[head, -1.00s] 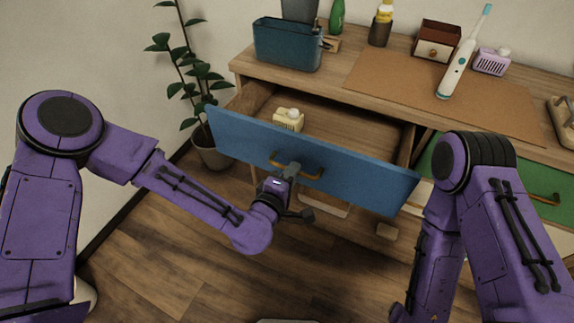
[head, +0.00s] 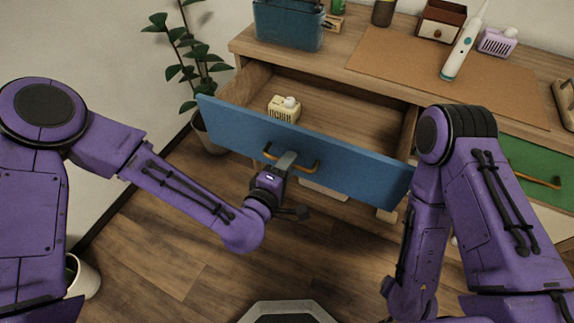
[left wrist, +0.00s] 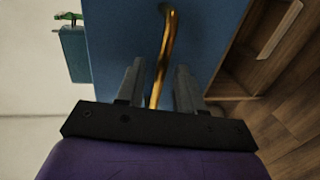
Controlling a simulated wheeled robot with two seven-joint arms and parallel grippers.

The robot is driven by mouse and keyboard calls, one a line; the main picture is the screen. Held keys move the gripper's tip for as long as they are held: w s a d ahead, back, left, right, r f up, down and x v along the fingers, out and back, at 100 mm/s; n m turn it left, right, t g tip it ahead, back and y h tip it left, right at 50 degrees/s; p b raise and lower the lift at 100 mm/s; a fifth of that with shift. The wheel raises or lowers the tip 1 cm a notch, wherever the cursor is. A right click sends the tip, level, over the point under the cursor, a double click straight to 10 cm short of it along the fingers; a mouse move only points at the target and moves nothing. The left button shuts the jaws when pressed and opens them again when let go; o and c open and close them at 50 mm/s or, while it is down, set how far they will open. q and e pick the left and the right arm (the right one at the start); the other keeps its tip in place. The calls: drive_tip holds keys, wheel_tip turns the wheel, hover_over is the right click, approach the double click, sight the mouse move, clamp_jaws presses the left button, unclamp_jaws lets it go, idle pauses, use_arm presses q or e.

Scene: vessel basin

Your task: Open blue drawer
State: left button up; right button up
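The blue drawer (head: 350,172) is pulled well out of the wooden dresser, and its inside shows. Its brass handle (head: 311,166) is at the middle of the blue front. My left gripper (head: 284,162) is at the handle. In the left wrist view the two fingers (left wrist: 157,88) stand on either side of the brass handle (left wrist: 166,45), with gaps showing, so contact is unclear.
A green drawer (head: 533,172) is at the right. A plant (head: 197,72) stands left.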

use_arm(q)
drive_tip(key=p+v, duration=0.4)
drive_tip(key=v, duration=0.6)
drive_tip(key=shift+s+a, duration=0.2)
drive_tip(key=shift+s, duration=0.05)
